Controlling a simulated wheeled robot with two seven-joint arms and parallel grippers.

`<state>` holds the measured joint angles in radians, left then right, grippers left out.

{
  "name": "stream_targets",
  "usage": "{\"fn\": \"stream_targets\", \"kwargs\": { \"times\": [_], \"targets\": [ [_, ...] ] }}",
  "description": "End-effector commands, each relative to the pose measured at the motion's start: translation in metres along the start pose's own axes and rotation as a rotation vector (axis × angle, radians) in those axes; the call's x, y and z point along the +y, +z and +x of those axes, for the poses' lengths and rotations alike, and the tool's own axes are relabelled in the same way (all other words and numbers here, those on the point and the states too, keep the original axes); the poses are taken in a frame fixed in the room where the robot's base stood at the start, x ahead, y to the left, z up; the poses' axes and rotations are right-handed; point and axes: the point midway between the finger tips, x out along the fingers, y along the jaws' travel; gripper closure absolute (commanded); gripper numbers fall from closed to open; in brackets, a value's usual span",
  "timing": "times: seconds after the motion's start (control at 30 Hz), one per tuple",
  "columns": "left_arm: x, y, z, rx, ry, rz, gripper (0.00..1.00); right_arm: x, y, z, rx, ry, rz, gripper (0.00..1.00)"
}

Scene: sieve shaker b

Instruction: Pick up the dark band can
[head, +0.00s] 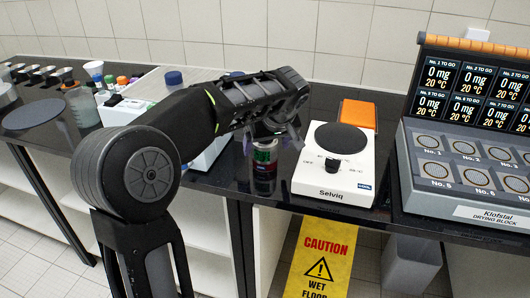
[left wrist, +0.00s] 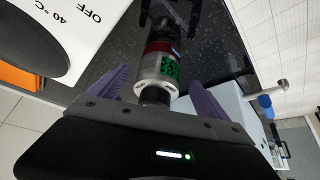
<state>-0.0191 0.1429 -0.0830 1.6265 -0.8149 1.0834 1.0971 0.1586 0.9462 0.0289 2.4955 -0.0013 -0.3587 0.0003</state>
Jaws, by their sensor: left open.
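The can (head: 264,152) stands on the glossy black bench, left of the white hotplate. It has a green patterned label and a dark red band, and its top is partly hidden by my left gripper in the head view. My left gripper (head: 271,140) is over the can with its jaws open. In the left wrist view the can (left wrist: 160,66) shows a silver body and a dark cap. It lies between the two spread purple fingers (left wrist: 156,84), with gaps on both sides. My right gripper is out of view.
The white Selviq hotplate (head: 318,186) stands close on the can's right, with an orange box (head: 358,114) behind it. A drying block (head: 462,208) is farther right. A white box (head: 208,153), bottles and cups are at left. A yellow caution sign (head: 319,258) stands below the front edge.

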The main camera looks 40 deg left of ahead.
Motion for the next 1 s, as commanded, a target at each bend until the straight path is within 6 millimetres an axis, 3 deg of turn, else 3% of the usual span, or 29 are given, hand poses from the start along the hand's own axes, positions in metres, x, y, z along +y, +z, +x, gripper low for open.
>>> {"fn": "stream_targets", "kwargs": {
  "times": [0.33,0.7,1.0],
  "targets": [
    [0.001,0.000,0.005,0.000,0.000,0.001,0.12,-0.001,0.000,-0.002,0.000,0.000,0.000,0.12],
    [0.002,-0.001,0.051,0.000,0.000,0.001,0.12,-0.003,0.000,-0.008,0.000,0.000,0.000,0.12],
    [0.002,-0.001,0.052,0.001,0.002,0.000,0.12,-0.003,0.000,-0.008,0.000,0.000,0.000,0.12]
  ]
}}
